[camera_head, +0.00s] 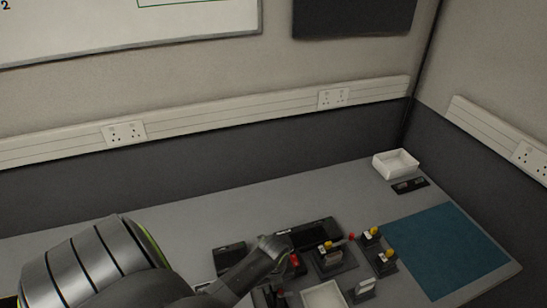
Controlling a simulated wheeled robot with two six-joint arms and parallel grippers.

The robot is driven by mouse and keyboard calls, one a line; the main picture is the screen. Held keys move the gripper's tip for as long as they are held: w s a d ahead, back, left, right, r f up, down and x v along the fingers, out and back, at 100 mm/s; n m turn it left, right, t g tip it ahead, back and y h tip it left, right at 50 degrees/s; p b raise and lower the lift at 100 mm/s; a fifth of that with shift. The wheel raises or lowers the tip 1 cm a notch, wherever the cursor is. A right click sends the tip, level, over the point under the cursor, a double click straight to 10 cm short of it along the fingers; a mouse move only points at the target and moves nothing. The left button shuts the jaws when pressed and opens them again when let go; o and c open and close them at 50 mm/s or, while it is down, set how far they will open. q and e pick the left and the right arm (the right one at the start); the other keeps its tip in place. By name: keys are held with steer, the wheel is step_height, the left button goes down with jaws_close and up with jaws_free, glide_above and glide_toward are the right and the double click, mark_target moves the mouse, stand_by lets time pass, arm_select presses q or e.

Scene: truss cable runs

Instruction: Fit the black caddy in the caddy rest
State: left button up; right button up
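A long black tray-like object (318,233) lies on the grey table near the middle; it may be the black caddy, but I cannot tell for sure. A smaller dark box (230,252) sits to its left. I cannot pick out the caddy rest with certainty. My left arm comes in from the lower left, and its wrist end (272,250) is over the table just left of the long black object, partly covering that area. The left fingers are too small and dark to tell open from shut. My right gripper is not in view.
Dark blocks with yellow-topped parts (387,254) stand right of centre. A white open tray (322,297) is at the front edge of the picture. A white box (395,163) and a small black plate (410,186) are at the back right. The teal mat (445,250) is clear.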

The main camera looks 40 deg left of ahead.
arm_select(q)
steer(key=o, duration=1.4)
steer(key=shift+c, duration=0.2)
steer(key=shift+r, duration=0.1)
step_height(320, 180, up, 7)
steer(key=shift+r, duration=0.15)
stand_by(1.0)
